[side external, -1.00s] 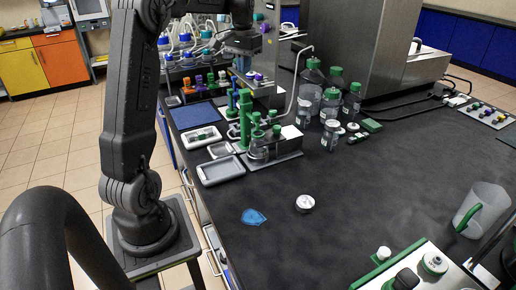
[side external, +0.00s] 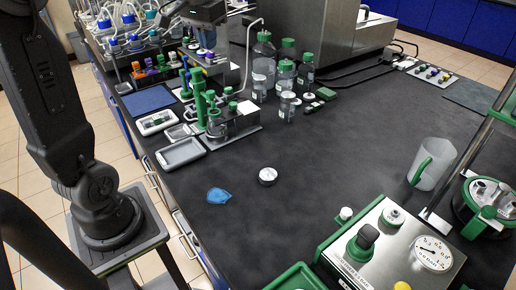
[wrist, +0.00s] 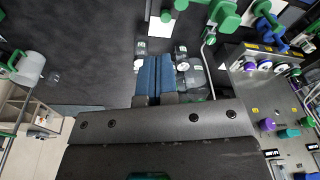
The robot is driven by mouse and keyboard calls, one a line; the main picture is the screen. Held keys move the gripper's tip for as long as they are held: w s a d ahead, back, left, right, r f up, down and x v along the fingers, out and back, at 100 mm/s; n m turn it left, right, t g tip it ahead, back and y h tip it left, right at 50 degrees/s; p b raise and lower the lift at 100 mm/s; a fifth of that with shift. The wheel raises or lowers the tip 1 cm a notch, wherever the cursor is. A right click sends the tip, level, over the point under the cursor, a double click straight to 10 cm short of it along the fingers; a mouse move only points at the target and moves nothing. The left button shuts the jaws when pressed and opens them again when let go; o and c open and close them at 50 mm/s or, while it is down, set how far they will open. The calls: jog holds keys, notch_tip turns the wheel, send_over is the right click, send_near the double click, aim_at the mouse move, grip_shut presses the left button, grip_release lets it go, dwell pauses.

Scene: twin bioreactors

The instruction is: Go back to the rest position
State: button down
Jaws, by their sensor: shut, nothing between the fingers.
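My gripper (wrist: 154,80) shows in the wrist view with its two blue fingers side by side and closed, nothing held between them. In the side external view my gripper is high at the top edge, above the back left of the black bench (side external: 330,185), partly cut off by the frame. The green-clamped glass vessel stand (side external: 218,125) is on the bench below and in front of it. In the wrist view, clear bottles (wrist: 194,78) show beyond the fingers.
Green-capped bottles (side external: 264,60) stand at the back centre. A grey tray (side external: 181,153), a blue patch (side external: 218,196) and a small white-topped round item (side external: 267,176) lie on the bench. A clear jug (side external: 432,163) and a gauge panel (side external: 385,250) are at right.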

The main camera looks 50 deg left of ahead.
jog(key=s+d+f+m+t, duration=0.2)
jog(key=s+d+f, duration=0.1)
jog(key=s+d, duration=0.4)
jog(key=s+d+f+m+t, duration=0.2)
jog(key=s+d+f, duration=0.2)
jog(key=s+d, duration=0.3)
jog(key=d, duration=0.5)
jog(key=shift+s+d+h, duration=0.15)
jog(key=shift+s+h, duration=0.25)
jog(key=c, duration=1.8)
grip_release()
jog(key=shift+r, duration=0.1)
